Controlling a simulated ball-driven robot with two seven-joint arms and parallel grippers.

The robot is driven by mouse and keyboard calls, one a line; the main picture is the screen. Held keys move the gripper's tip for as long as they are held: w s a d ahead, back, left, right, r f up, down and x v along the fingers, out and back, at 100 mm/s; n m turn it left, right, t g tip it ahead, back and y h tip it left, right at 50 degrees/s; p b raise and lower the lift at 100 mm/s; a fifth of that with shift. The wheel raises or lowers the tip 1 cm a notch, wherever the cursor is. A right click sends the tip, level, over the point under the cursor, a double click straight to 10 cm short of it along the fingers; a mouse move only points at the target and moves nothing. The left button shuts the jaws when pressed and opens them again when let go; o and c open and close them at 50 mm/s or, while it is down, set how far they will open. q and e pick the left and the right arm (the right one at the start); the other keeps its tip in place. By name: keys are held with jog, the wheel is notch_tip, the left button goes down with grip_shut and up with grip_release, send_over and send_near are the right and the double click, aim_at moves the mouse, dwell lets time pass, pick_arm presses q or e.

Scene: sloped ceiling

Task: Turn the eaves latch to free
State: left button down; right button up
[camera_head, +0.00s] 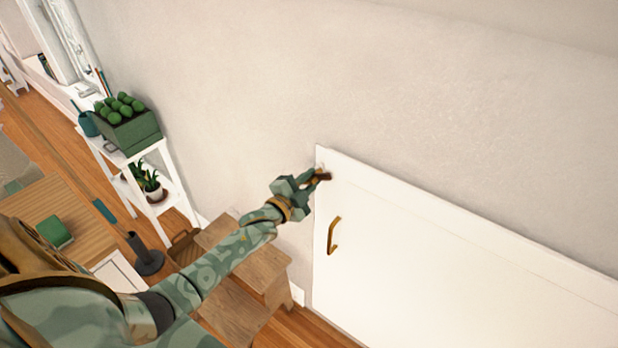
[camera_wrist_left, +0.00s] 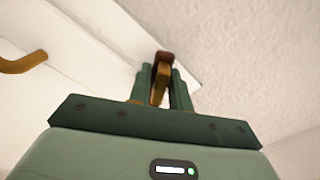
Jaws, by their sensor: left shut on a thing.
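The eaves latch (camera_head: 326,175) is a small brown and brass piece at the upper left corner of the white eaves door (camera_head: 430,260). My left gripper (camera_head: 312,180) reaches it from the left and is shut on it. In the left wrist view the latch (camera_wrist_left: 160,75) stands between the two green fingers of my left gripper (camera_wrist_left: 164,92), and its far end sticks out past them. The fingers cover part of the latch. A brass handle (camera_head: 333,236) is on the door below the latch; it also shows in the left wrist view (camera_wrist_left: 22,63). My right gripper is not in view.
Wooden steps (camera_head: 232,312) stand below my left arm, beside the door. A white shelf (camera_head: 165,205) with a green planter box (camera_head: 130,136) and a potted plant (camera_head: 152,188) stands farther left. The wall above the door is bare.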

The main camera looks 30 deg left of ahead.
pick_arm(q)
jog(key=n+p, duration=0.1)
jog(key=n, duration=0.1)
jog(key=shift+n, duration=0.4)
jog(key=n+p, duration=0.1)
jog(key=n, duration=0.2)
jog(key=shift+n, duration=0.3)
jog(key=n+p, duration=0.1)
jog(key=n, duration=0.4)
jog(key=shift+p, duration=0.4)
jog(key=shift+f+n, duration=0.1)
jog(key=shift+n, duration=0.2)
jog(key=c, duration=1.5)
grip_release()
